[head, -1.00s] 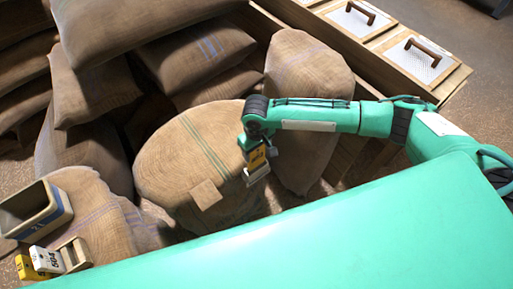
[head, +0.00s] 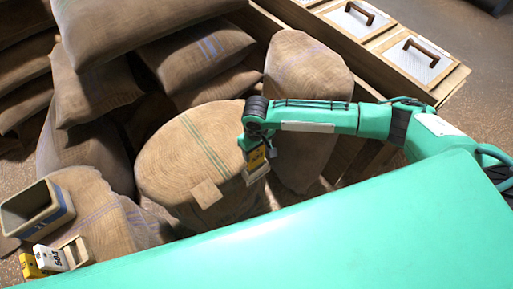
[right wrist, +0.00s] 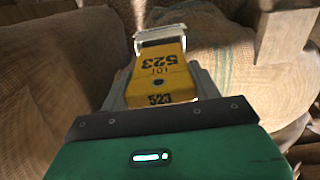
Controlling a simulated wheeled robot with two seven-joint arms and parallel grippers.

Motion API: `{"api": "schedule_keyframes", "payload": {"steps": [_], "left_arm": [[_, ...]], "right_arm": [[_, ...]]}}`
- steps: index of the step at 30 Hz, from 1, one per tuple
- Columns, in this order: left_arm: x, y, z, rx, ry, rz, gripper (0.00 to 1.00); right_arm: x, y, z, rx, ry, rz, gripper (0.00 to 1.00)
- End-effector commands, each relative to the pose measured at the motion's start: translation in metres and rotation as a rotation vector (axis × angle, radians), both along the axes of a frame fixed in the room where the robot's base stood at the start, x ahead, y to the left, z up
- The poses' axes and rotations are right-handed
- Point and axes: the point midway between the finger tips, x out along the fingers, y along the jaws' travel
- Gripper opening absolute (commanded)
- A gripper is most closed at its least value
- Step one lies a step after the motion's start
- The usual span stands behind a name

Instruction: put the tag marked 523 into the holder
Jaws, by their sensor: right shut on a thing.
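The yellow tag marked 523 (right wrist: 160,75) is held between the grey fingers of my right gripper (head: 255,165). In the head view the tag hangs in front of the large round sack (head: 180,150). A small wooden block (head: 206,193) rests against that sack, left of the gripper and apart from it; I cannot tell if it is the holder. A small wooden frame (head: 77,250) lies at lower left. My left gripper is not in view.
A white tag (head: 52,257) and another yellow tag (head: 29,266) are beside the wooden frame. An open bin (head: 62,200) stands above them. Stacked sacks (head: 95,85) fill the upper left. Handled lids (head: 415,55) are at upper right.

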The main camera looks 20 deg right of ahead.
Motion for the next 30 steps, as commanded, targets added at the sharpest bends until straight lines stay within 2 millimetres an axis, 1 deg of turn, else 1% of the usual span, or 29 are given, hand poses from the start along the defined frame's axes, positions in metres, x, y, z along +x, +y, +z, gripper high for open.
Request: {"api": "schedule_keyframes", "payload": {"steps": [8,30], "left_arm": [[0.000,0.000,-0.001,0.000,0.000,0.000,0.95],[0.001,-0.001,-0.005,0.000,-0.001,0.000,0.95]], "right_arm": [[0.000,0.000,-0.003,0.000,0.000,0.000,0.41],[0.000,0.000,-0.022,0.000,0.000,-0.001,0.41]]}}
